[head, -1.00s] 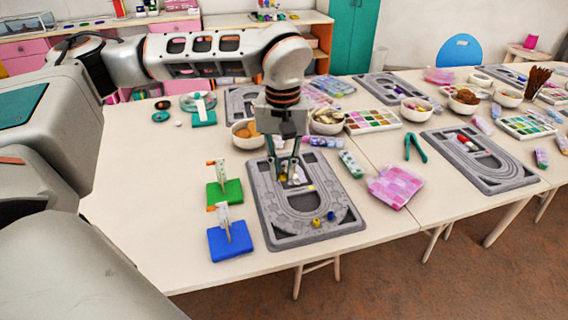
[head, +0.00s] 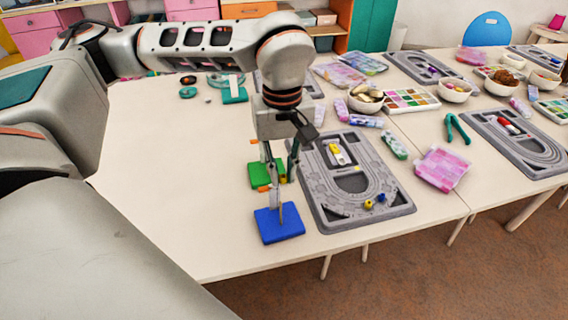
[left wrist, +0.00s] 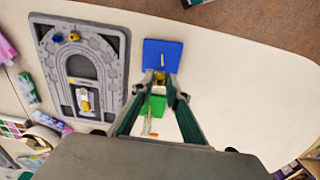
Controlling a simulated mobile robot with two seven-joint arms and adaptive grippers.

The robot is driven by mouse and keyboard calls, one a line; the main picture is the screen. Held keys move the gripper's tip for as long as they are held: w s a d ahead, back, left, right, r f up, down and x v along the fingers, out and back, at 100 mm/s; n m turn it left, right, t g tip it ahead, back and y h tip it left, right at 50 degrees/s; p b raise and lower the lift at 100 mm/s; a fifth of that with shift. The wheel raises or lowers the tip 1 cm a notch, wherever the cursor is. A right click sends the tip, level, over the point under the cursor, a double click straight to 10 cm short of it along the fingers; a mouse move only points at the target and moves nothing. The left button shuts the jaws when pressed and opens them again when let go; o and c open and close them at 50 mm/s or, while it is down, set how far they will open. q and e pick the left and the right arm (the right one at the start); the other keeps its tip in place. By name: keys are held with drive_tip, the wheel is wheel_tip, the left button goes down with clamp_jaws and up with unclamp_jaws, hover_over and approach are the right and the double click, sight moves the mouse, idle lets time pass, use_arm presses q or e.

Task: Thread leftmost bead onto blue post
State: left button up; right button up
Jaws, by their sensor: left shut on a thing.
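My left gripper (head: 275,172) is shut on a yellow bead (left wrist: 160,77), seen between the fingertips in the left wrist view. In the head view the fingers hide the bead. The gripper is above the stands, close to the post (head: 281,212) on the blue base (head: 280,226). The blue base also shows in the left wrist view (left wrist: 172,50), just beyond the bead. I cannot tell whether the bead touches the post. The green base (head: 262,174) stands behind, partly covered by the gripper. My right gripper is not in view.
The grey bead board (head: 318,205) lies right of the stands, with a yellow bead (head: 368,204) and a blue bead (head: 381,197) near its front. The table left of the stands is clear.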

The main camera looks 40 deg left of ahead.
sight(280, 182)
use_arm(q)
drive_tip(key=shift+s+a+f, duration=0.1)
drive_tip(key=shift+s+a, duration=0.05)
drive_tip(key=shift+s, duration=0.1)
drive_tip(key=shift+f, duration=0.1)
drive_tip(key=shift+f+b, duration=0.9)
drive_tip(key=shift+f, duration=0.25)
wheel_tip(280, 182, down, 2)
drive_tip(key=shift+b, duration=0.7)
drive_tip(key=shift+f, duration=0.25)
drive_tip(key=shift+f, duration=0.25)
drive_tip(key=shift+f+b, duration=0.35)
drive_tip(key=shift+f, duration=0.1)
